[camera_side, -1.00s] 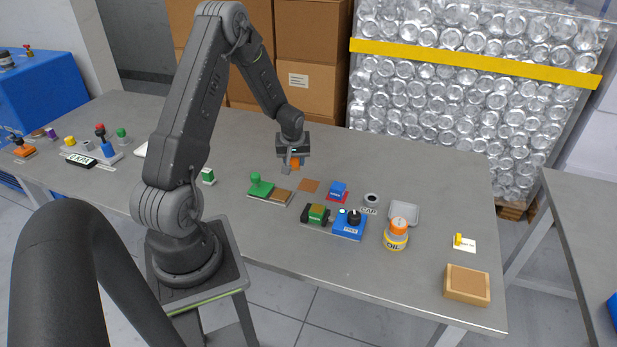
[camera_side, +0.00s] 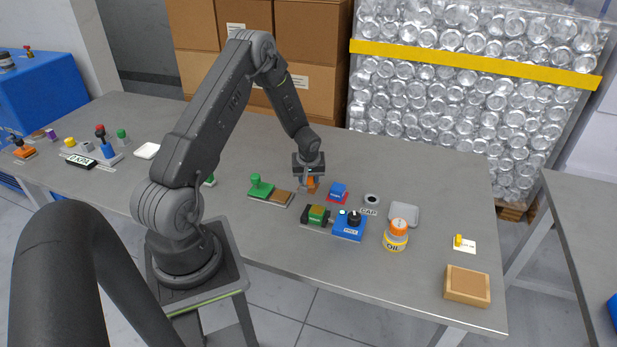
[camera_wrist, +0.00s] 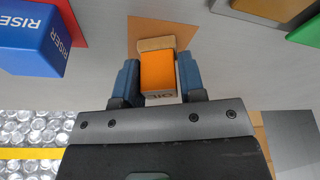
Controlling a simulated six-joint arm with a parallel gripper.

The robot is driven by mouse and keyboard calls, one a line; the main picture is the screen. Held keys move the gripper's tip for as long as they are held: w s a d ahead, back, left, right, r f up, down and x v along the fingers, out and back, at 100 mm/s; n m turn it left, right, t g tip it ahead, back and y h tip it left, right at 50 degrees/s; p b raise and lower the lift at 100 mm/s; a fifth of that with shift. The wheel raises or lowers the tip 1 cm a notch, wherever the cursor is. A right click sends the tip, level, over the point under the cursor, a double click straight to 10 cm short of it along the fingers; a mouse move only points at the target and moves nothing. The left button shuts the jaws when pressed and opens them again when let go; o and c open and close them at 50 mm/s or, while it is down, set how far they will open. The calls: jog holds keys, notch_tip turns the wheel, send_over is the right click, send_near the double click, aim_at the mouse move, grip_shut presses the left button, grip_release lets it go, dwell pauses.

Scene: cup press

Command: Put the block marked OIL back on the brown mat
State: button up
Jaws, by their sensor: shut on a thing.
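The OIL block (camera_wrist: 158,72) is orange with a tan end and sits between the two blue fingers of my gripper (camera_wrist: 158,65). Its lettering faces the wrist camera. In the side view my gripper (camera_side: 312,180) holds the orange block low over the brown mat. The brown mat (camera_wrist: 140,28) shows in the wrist view just beyond the block's tan end, and the block covers part of it. Whether the block touches the mat I cannot tell.
A blue RISER block (camera_wrist: 40,42) on a red mat (camera_side: 340,200) stands just right of the mat in the side view. A green stamp (camera_side: 261,187) on a base stands to its left. A green-topped block (camera_side: 318,214) and a blue dial box (camera_side: 350,226) are in front.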

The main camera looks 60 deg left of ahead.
jog(key=o, duration=0.9)
jog(key=shift+f, duration=0.1)
jog(key=v, duration=1.2)
jog(key=s+d+r+m+t, duration=0.25)
jog(key=d+r+m, duration=0.45)
jog(key=d+r, duration=1)
jog(key=s+d+r+m+t+h, duration=0.1)
jog(key=s+d+r+m, duration=0.2)
jog(key=s+d, duration=0.3)
jog(key=s+d+r+m+h, duration=0.2)
jog(key=s+d+m, duration=0.1)
jog(key=s+d, duration=0.4)
jog(key=shift+s+r+m+t, duration=0.3)
jog(key=shift+s+r+t, duration=0.05)
jog(key=shift+s+r, duration=0.1)
